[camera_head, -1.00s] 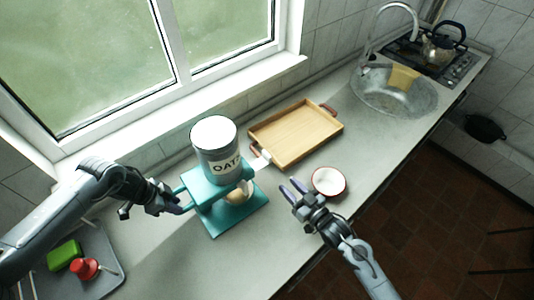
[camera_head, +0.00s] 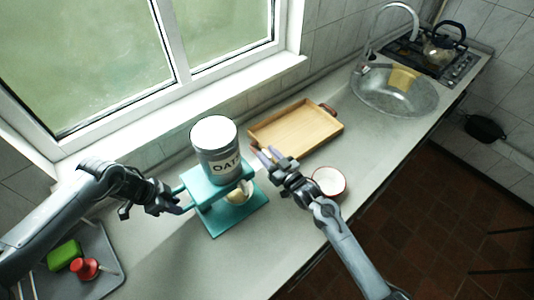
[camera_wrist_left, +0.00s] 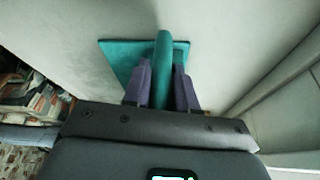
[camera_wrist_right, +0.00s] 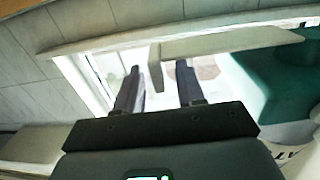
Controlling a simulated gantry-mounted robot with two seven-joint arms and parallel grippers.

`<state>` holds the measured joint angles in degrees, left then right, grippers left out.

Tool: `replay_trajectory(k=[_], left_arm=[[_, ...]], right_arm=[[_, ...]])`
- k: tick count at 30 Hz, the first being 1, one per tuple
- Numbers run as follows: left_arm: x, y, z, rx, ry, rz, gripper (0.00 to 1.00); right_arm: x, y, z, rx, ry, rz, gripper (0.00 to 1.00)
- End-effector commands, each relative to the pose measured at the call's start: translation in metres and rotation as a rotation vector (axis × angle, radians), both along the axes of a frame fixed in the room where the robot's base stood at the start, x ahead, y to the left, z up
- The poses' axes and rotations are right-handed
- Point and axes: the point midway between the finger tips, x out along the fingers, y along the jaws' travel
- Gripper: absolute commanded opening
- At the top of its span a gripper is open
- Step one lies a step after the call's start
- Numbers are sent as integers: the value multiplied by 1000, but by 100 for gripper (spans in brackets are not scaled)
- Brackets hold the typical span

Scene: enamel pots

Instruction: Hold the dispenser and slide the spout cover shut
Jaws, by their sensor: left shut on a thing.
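The dispenser is a grey canister labelled OATS (camera_head: 218,165) on a teal stand (camera_head: 240,220). My left gripper (camera_head: 184,202) is shut on the stand's teal handle; the left wrist view shows this handle (camera_wrist_left: 163,70) between the fingers. My right gripper (camera_head: 268,155) is open at the dispenser's right side. In the right wrist view a pale flat plate with a downturned tab, apparently the spout cover (camera_wrist_right: 225,44), sticks out from the teal body. The tab lies between the open fingers, with gaps on both sides. In the head view my right gripper mostly hides the cover.
A wooden tray (camera_head: 297,133) lies behind my right gripper. A white bowl with a red rim (camera_head: 329,181) stands to its right. A grey tray (camera_head: 100,250) with a green block (camera_head: 64,254) and a red object (camera_head: 84,268) is at the left. The front middle counter is clear.

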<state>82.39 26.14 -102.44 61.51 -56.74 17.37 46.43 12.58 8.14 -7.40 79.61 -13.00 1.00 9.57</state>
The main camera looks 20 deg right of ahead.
Motion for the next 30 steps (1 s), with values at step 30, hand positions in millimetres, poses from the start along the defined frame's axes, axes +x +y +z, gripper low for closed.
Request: replay_trajectory(k=[30], left_arm=[[1,-1,0,0,-3,-1,0]], right_arm=[[8,3,0,-1,0,0,0]])
